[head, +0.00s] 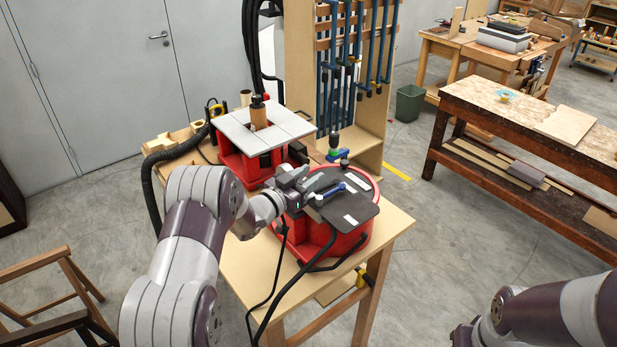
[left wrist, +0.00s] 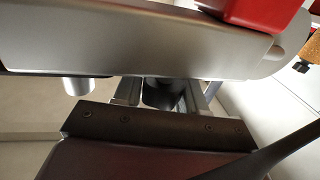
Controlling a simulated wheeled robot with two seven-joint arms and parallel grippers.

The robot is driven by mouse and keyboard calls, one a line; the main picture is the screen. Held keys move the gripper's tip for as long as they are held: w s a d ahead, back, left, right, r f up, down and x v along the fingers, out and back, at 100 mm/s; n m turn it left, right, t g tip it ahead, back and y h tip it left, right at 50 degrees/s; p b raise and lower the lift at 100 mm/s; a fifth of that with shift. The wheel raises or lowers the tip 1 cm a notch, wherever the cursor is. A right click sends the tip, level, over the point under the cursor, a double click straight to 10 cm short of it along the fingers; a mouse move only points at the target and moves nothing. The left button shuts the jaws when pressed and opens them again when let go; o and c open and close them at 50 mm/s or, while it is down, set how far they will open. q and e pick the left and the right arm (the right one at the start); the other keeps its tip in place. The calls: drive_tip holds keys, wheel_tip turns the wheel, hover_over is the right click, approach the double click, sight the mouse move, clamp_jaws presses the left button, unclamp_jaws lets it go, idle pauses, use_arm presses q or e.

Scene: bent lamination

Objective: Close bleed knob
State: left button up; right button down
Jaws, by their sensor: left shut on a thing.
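My left gripper (head: 297,183) reaches in from the left over the red machine (head: 346,240) on the wooden table. In the left wrist view its two fingers (left wrist: 160,97) are on either side of a dark, round knob (left wrist: 163,92), which I take to be the bleed knob. The gripper is shut on it. A grey metal bar (left wrist: 140,40) crosses the wrist view and hides the top of the knob. In the head view the gripper hides the knob, so its turn angle cannot be told. My right gripper is out of view.
A blue-handled lever (head: 331,193) lies on the machine's dark plate (head: 350,206), close to my left gripper. A second red machine with a grey top (head: 235,131) stands behind. Black cables hang at the table's front. A clamp rack (head: 355,70) stands at the back.

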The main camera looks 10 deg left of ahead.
use_arm(q)
drive_tip(key=shift+f, duration=0.1)
idle(0.8)
drive_tip(key=o, duration=1)
drive_tip(key=shift+c, duration=0.2)
drive_tip(key=shift+s+a+b, duration=0.2)
drive_tip(key=shift+s+b, duration=0.05)
drive_tip(key=shift+b, duration=0.05)
drive_tip(key=b+v, duration=0.5)
drive_tip(key=v, duration=0.7)
drive_tip(key=shift+s, duration=0.1)
